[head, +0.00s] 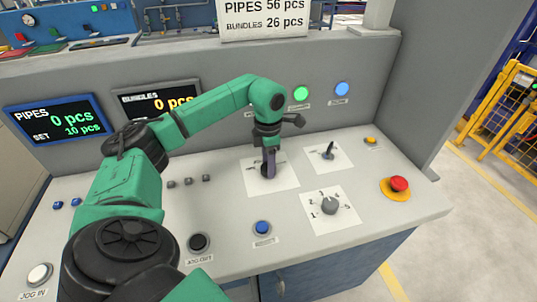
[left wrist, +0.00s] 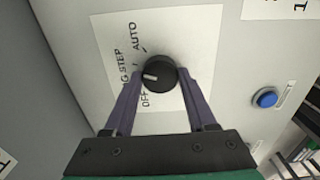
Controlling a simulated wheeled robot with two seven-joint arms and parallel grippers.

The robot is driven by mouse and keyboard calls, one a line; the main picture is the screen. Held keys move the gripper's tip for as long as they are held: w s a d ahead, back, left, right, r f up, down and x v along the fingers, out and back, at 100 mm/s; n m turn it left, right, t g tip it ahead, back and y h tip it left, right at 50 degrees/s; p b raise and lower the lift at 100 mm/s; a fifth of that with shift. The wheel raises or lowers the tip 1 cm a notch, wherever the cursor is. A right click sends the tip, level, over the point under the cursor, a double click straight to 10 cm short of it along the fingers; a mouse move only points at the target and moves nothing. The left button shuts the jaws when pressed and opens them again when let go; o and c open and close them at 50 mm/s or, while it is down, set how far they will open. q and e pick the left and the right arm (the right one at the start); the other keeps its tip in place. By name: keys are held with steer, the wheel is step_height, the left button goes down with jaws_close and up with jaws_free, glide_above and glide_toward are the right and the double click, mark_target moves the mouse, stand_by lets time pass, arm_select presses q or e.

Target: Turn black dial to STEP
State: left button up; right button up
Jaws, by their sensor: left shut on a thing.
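The black dial (left wrist: 160,68) sits on a white label plate with OFF, STEP and AUTO printed around it; another word beside STEP is partly hidden by a finger. Its white pointer mark faces left in the left wrist view, on the side between OFF and STEP; I cannot tell exactly which word it meets. My left gripper (left wrist: 160,80) is shut on the dial, one purple finger on each side. In the head view my left gripper (head: 268,163) reaches down onto the dial's white plate (head: 285,184), largely covering the dial. My right gripper is not in view.
A second black selector (head: 328,152) stands to the right, with a grey numbered knob (head: 329,205) nearer the front. A red emergency button (head: 398,184) is at the right edge. A blue button (head: 262,228) and small grey switches (head: 188,182) are nearby. Display screens (head: 56,119) stand behind.

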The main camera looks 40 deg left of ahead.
arm_select(q)
steer(key=shift+r, duration=0.1)
steer(key=o, duration=1.4)
step_height(320, 180, up, 15)
steer(key=shift+s+f+p, duration=0.1)
steer(key=shift+f+p, duration=0.05)
steer(key=shift+p, duration=0.75)
steer(key=shift+f, duration=0.1)
steer(key=shift+f, duration=0.1)
